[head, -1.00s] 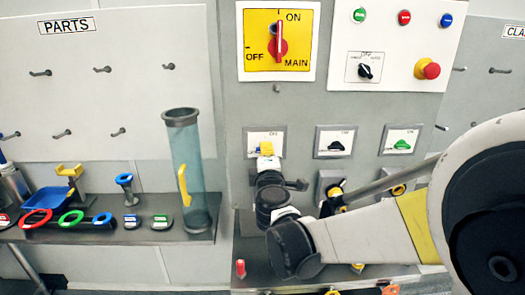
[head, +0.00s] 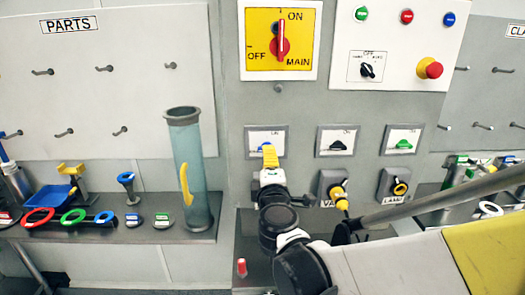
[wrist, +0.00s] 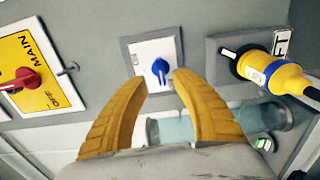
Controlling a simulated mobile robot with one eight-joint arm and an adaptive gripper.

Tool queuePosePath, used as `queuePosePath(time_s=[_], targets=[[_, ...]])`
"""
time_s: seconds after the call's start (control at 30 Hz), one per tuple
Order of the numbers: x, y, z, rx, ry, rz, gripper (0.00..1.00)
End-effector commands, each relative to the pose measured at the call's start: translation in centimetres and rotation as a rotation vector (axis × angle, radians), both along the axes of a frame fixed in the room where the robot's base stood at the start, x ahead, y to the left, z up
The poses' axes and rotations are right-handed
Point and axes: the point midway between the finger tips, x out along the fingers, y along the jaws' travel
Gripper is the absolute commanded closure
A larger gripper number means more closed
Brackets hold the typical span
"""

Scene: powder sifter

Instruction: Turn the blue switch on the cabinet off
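The blue switch (head: 264,147) sits on a small white plate on the cabinet front, below the yellow MAIN panel. My gripper (head: 269,152) is in front of the plate and partly covers it. In the wrist view the blue switch (wrist: 160,69) shows just beyond and between the two yellow fingertips of my gripper (wrist: 160,82). The fingers are apart with a gap between them, and nothing is held. The blue handle looks clear of both fingers. The plate's label is too small to read for certain.
A black switch (head: 337,143) and a green switch (head: 403,143) are on plates to the right. A clear tube (head: 189,165) stands on the left shelf. The red MAIN handle (head: 280,40) is above.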

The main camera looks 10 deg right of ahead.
Motion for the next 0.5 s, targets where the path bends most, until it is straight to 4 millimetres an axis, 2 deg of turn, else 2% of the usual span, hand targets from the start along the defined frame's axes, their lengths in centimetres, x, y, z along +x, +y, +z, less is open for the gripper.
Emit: queuePosePath(time_s=[0.03,0.2,0.33,0.5], targets=[[-1.2,0.2,0.0,0.000,0.000,0.002,0.68],[-4.3,0.4,0.0,0.000,0.000,0.001,0.68],[-5.5,0.5,0.0,0.000,0.000,0.000,0.68],[-5.9,0.5,0.0,-0.001,0.000,-0.001,0.68]])
